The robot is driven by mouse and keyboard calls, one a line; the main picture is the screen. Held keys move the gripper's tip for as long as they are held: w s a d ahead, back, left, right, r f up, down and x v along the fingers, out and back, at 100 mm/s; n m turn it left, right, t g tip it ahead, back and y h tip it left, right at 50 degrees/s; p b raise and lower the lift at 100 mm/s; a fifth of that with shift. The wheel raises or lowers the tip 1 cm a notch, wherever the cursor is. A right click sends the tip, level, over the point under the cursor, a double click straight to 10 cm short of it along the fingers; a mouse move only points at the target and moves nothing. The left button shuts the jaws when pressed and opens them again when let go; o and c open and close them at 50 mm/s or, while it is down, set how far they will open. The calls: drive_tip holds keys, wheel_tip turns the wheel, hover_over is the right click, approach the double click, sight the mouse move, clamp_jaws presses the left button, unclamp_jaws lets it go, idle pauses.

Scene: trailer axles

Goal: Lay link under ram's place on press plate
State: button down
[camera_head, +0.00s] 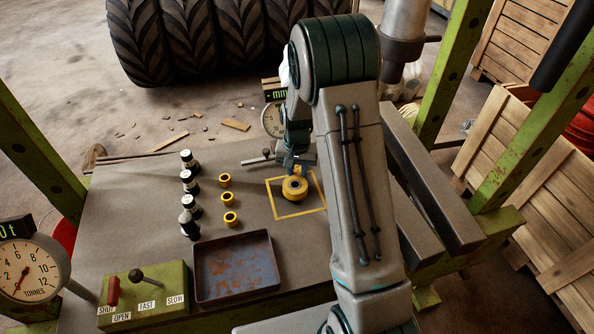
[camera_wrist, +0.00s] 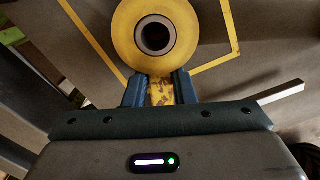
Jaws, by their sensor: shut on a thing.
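The yellow link has a round eye (camera_head: 294,188) with a dark bore, and it shows large in the wrist view (camera_wrist: 180,40). My gripper (camera_head: 298,166) is shut on the link's narrow shank, between the two blue fingers (camera_wrist: 160,90) in the wrist view. The eye lies over the yellow square outline (camera_head: 290,214) marked on the press plate (camera_head: 262,225), inside it in the head view. Whether the link touches the plate or is just above it I cannot tell. My arm hides part of the square's right surroundings. I cannot see the ram's end above the square.
Three yellow bushes (camera_head: 228,198) and several dark and silver pins (camera_head: 190,182) stand to the left on the plate. A rusty tray (camera_head: 237,266) and a green lever box (camera_head: 143,293) are in front. A dial gauge (camera_head: 271,120) stands behind the square. Green frame posts (camera_head: 443,75) rise at the sides.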

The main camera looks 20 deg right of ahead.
drive_tip(key=shift+f+b, duration=0.45)
drive_tip(key=shift+f, duration=0.05)
idle(0.4)
drive_tip(key=c, duration=1.1)
unclamp_jaws()
